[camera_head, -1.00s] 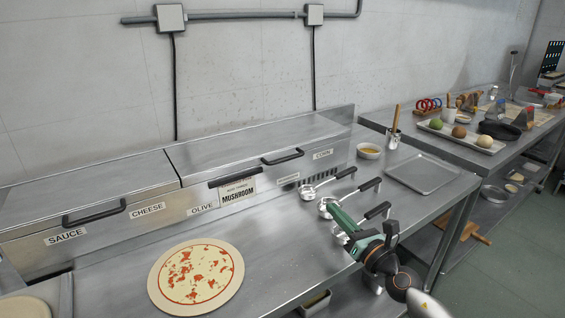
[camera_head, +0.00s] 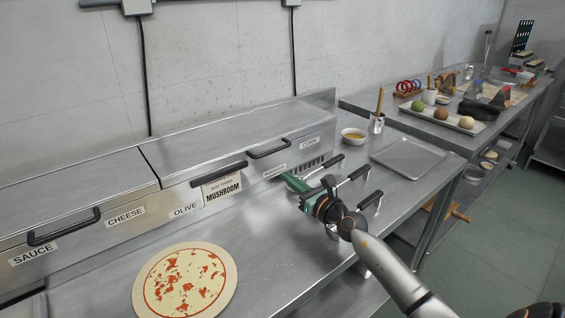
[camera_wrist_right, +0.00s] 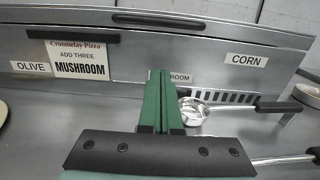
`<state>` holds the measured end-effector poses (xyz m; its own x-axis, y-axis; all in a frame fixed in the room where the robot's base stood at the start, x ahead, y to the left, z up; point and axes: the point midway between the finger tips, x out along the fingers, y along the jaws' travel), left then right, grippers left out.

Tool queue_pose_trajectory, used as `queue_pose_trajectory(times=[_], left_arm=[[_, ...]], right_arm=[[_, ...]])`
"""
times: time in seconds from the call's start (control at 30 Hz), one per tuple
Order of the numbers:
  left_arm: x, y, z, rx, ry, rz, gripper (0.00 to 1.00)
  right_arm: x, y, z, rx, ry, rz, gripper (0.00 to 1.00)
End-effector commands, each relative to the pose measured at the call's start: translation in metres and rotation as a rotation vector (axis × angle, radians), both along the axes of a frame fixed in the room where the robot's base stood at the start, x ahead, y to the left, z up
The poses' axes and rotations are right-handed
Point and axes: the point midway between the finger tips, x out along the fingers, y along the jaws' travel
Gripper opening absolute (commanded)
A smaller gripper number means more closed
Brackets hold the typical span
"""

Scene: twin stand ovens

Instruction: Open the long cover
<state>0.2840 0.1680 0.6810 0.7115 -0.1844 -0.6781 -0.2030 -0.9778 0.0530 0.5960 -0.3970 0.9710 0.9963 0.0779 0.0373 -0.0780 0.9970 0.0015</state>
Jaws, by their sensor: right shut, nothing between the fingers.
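The long cover (camera_head: 235,131) is the wide steel lid on the right part of the counter unit, and it is shut. Its black bar handle (camera_head: 268,148) is on the front edge above the labels; the handle also shows at the top of the right wrist view (camera_wrist_right: 158,21). My right gripper (camera_head: 287,180) has green fingers that are shut and empty. It is in front of the unit's label strip, below and slightly right of the handle, apart from it. In the right wrist view the fingertips (camera_wrist_right: 158,76) partly cover a label. My left gripper is out of view.
A shorter cover (camera_head: 70,193) with its own handle lies to the left. A mushroom sign (camera_head: 222,189) hangs on the front. Ladles (camera_head: 340,172) lie beside my right gripper. A sauced pizza base (camera_head: 185,282), a bowl (camera_head: 354,134) and a tray (camera_head: 408,157) are on the counter.

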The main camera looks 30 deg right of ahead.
Motion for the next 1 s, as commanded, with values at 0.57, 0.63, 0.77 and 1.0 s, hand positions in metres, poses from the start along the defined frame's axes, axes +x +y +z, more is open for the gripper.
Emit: queue_pose_trajectory(times=[0.57,0.63,0.77,1.0], left_arm=[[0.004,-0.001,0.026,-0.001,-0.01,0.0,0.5],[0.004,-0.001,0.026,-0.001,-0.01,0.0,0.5],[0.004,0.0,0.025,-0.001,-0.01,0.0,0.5],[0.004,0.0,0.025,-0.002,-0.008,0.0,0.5]], right_arm=[[0.031,0.003,0.04,0.001,0.0,0.0,0.0],[0.031,0.003,0.04,0.001,0.0,0.0,0.0],[0.031,0.003,0.04,0.001,0.0,0.0,0.0],[0.032,0.001,0.042,0.0,-0.001,0.0,0.0]])
